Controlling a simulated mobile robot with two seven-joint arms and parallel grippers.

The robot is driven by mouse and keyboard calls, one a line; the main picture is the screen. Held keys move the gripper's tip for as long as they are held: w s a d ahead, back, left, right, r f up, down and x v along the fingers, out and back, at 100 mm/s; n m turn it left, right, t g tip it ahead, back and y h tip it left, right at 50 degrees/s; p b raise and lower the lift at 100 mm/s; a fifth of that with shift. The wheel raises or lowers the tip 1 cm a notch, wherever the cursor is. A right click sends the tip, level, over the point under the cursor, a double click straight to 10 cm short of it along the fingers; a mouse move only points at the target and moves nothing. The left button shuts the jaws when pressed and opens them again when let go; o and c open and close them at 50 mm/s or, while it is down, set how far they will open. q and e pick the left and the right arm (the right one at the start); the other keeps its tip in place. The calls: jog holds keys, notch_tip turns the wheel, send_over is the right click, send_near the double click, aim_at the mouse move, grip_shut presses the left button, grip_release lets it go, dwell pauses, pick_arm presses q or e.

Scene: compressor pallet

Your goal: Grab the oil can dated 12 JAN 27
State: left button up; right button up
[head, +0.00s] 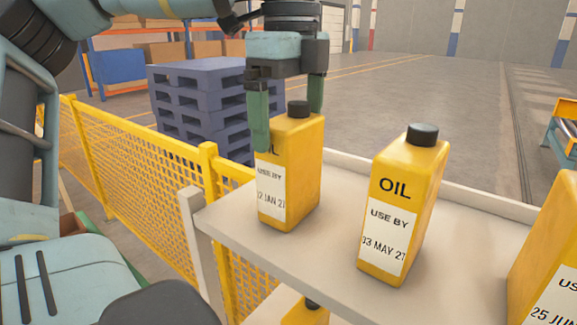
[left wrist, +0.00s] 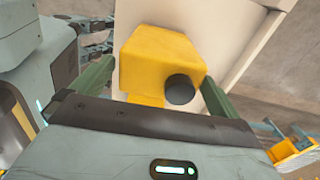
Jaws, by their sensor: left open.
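The yellow oil can labelled USE BY with a date that reads 12 JAN 27 (head: 288,180) stands upright at the left end of the shelf; its first digit is partly hard to read. My left gripper (head: 288,118) points down over it, open, with green fingers on either side of the top and black cap. In the left wrist view the can (left wrist: 160,58) lies between the two fingers (left wrist: 158,85). A second can marked 03 MAY 27 (head: 400,205) stands to its right. My right gripper is not in view.
A third can marked 25 JUN (head: 552,255) stands at the right edge, cut off. The pale shelf (head: 340,235) has a raised back rim. A yellow mesh fence (head: 140,180) and blue pallets (head: 200,100) are behind left. Another can top (head: 312,304) shows below.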

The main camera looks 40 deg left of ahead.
pick_arm(q)
jog(key=shift+f, duration=1.4)
jog(key=c, duration=1.9)
jog(key=shift+r, duration=0.1)
